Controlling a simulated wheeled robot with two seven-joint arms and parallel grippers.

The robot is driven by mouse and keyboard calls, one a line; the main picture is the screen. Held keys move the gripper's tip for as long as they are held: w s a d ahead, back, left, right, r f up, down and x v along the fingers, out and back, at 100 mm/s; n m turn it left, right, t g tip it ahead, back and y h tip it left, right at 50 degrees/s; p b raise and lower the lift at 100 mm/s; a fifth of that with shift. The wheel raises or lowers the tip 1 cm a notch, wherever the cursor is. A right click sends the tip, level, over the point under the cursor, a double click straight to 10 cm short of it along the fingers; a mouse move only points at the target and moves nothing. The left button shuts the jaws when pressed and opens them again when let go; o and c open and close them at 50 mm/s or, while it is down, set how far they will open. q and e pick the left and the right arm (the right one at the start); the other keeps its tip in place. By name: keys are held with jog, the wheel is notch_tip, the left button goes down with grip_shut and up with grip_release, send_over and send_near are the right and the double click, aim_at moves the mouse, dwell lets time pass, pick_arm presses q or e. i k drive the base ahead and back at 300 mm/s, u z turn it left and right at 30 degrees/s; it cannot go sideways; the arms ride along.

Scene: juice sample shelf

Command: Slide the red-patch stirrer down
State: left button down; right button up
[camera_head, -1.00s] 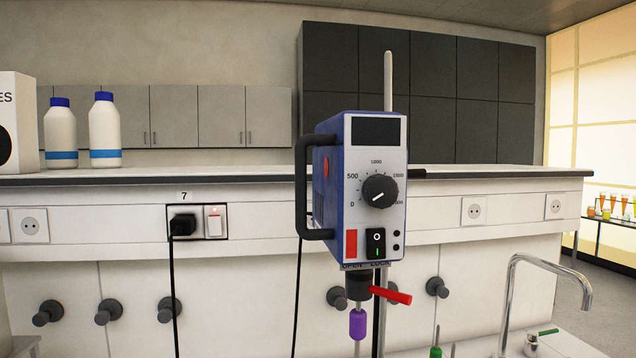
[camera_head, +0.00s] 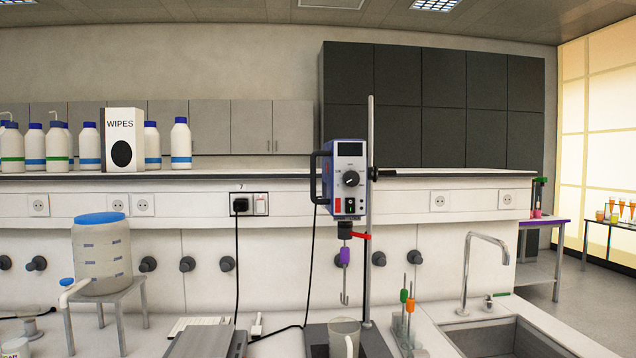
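The stirrer (camera_head: 350,182) is a blue box with a grey front, a dark display, a black dial and a red patch low on its face. It hangs on an upright metal rod (camera_head: 371,130). A black handle loop is on its left side. A red lever (camera_head: 361,236) sticks out below the box, above a purple piece (camera_head: 345,256) on a thin hooked shaft. A grey cup (camera_head: 344,338) stands on the dark base below, with a clear gap under the shaft's hook. Neither of my grippers is in view.
A rack with green and orange-topped sticks (camera_head: 408,302) stands right of the base, before a sink (camera_head: 510,335) with a tall tap (camera_head: 484,252). A flat grey device (camera_head: 206,341) lies left. A large blue-lidded container (camera_head: 101,252) stands farther left.

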aim_at(340, 156)
jog(key=k, duration=0.45)
jog(key=u, duration=1.2)
jog(key=i, duration=1.85)
jog(key=z, duration=0.5)
